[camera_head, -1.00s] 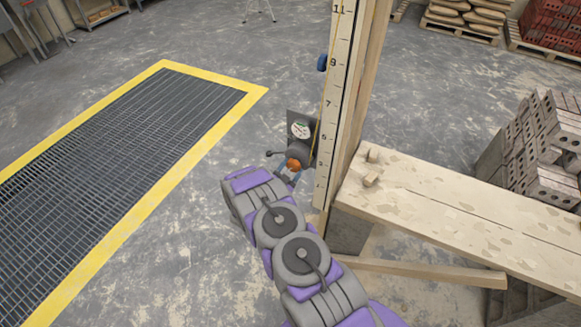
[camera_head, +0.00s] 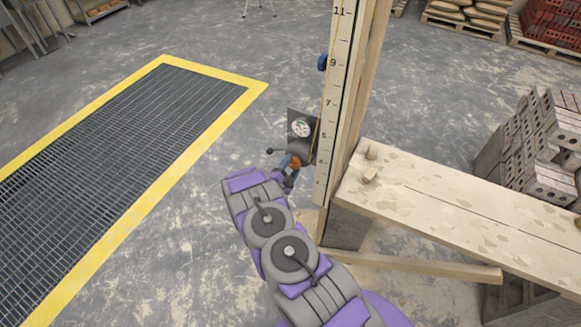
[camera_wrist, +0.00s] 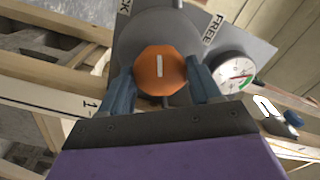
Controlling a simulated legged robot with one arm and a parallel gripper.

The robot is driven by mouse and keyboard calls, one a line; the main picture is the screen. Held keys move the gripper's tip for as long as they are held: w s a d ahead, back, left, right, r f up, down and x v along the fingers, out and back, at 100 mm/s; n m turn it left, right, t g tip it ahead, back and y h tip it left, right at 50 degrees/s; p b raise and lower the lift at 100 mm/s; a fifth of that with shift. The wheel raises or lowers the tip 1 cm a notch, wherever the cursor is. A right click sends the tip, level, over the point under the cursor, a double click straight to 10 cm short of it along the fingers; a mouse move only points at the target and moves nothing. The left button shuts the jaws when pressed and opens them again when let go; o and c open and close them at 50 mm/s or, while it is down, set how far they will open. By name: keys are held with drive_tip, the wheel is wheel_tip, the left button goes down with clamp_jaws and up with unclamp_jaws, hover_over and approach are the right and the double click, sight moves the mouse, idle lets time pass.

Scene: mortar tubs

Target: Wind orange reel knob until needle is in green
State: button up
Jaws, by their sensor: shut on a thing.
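The orange reel knob (camera_wrist: 160,71) is eight-sided, with a white mark that stands nearly upright in the wrist view. My gripper (camera_wrist: 160,68) is shut on it, one blue finger on each side. In the head view, the knob (camera_head: 295,162) is partly hidden by my gripper (camera_head: 288,168). The round white gauge (camera_wrist: 236,73) is right of the knob, with a green band at its lower right rim. Its needle is too small to read surely. The gauge (camera_head: 301,127) also shows above the knob in the head view.
A dark-tipped lever (camera_head: 270,151) sticks out left of the knob. The numbered upright board (camera_head: 336,100) rises just right of the reel, with a blue knob (camera_head: 322,62) higher up. A plank bench (camera_head: 450,205) stands to the right. Open floor lies left, before the yellow-edged grate (camera_head: 215,120).

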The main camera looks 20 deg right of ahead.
drive_tip(key=shift+s+d+f, duration=0.1)
drive_tip(key=shift+s+f, duration=0.1)
drive_tip(key=o, duration=1.1)
drive_tip(key=shift+r, duration=0.15)
drive_tip(key=shift+p+v, duration=0.95)
drive_tip(key=shift+v, duration=7.85)
drive_tip(key=shift+w, duration=0.2)
